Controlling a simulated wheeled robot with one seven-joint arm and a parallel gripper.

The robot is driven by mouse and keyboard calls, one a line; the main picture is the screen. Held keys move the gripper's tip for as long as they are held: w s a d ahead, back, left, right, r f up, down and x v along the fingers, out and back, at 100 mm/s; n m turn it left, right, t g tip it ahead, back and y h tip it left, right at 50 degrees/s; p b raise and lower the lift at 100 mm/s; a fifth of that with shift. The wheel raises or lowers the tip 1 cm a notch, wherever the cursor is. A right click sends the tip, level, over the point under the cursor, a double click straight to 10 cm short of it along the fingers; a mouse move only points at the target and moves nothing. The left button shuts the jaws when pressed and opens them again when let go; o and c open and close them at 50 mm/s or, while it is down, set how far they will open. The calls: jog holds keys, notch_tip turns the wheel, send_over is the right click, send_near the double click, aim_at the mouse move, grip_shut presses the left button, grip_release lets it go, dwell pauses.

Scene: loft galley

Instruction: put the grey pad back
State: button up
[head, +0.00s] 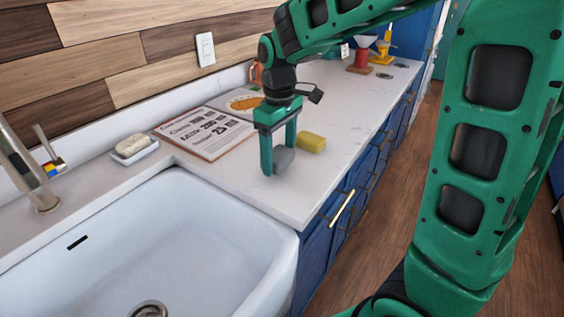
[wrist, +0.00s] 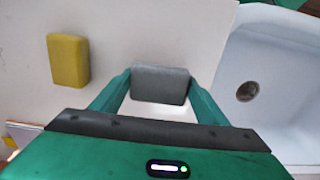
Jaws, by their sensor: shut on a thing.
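The grey pad (head: 284,158) is held between the fingers of my gripper (head: 278,160), over the counter just beyond the sink's right corner. In the wrist view the grey pad (wrist: 160,84) spans between the two green fingers, and my gripper (wrist: 158,98) is shut on it. I cannot tell whether the pad's underside touches the counter. A yellow sponge (head: 312,142) lies on the counter just to the right of the pad. The sponge also shows at the left in the wrist view (wrist: 68,61), apart from the gripper.
A white sink (head: 190,225) is in front, with a tap (head: 27,170) at left. A soap dish (head: 135,153) and a printed board (head: 205,133) lie near the wall. A red-and-wood item (head: 361,62) stands farther back. Counter (head: 345,105) right of the sponge is clear.

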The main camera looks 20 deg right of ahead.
aim_at(279, 154)
jog(key=shift+f, duration=1.4)
jog(key=shift+f, duration=0.1)
jog(key=o, duration=1)
notch_tip(279, 154, up, 12)
jog(key=shift+r, duration=0.1)
jog(key=s+d+f+m, duration=0.3)
jog(key=s+d, duration=0.3)
jog(key=s, duration=0.2)
jog(key=s+d+f+m, duration=0.4)
jog(key=s+d+m, duration=0.1)
jog(key=s, duration=0.4)
jog(key=s+d+f+m, duration=0.3)
jog(key=s+d+m, duration=0.2)
jog(key=s+d, duration=0.2)
jog(key=shift+s+d+f, duration=0.15)
jog(key=shift+s+d, duration=0.05)
jog(key=shift+s, duration=0.9)
